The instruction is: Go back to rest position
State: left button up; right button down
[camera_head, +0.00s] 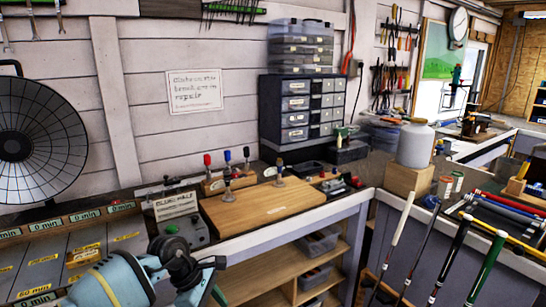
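My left arm (125,280), light blue with dark joints, comes in at the bottom left in front of the bench. Its dark wrist end (190,262) is near the bench's front edge, with no object clearly held. Its fingertips cannot be made out, so I cannot tell whether the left gripper is open or shut. My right arm and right gripper are not in view. Several golf clubs (400,222) stand at the lower right against the bench front.
A wooden board (265,208) lies on the bench beside a grey-green box (180,218). A drawer cabinet (302,108) and a white canister (414,146) stand behind. A round fan (38,140) is at the left. Rods and tools crowd the right bench.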

pick_arm(q)
jog(key=s+d+n+t+h, duration=0.3)
jog(key=s+d+n+h, duration=0.9)
jog(key=d, duration=0.3)
jog(key=s+a+f+n+t+y+p, duration=0.1)
jog(key=s+a+f+n+t+y, duration=0.4)
jog(key=n, duration=0.9)
jog(key=s+a+f+n+t+y, duration=0.3)
jog(key=a+n+t, duration=0.35)
jog(key=n, duration=0.75)
jog(key=s+a+f+n+g+y, duration=0.2)
jog(key=s+a+f+n, duration=0.3)
jog(key=s, duration=0.4)
jog(key=s+a+f+n+g+y, duration=0.3)
jog(key=s+a+f+n+y, duration=0.2)
jog(key=s+n, duration=0.3)
jog(key=shift+s+a+f+n+p, duration=0.25)
jog(key=shift+s+f+p, duration=0.3)
jog(key=shift+s, duration=0.35)
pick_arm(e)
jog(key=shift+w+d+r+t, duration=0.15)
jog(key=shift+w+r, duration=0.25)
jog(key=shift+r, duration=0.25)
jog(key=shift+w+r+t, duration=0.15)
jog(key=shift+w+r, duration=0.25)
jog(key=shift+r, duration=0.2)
pick_arm(q)
jog(key=shift+g, duration=0.25)
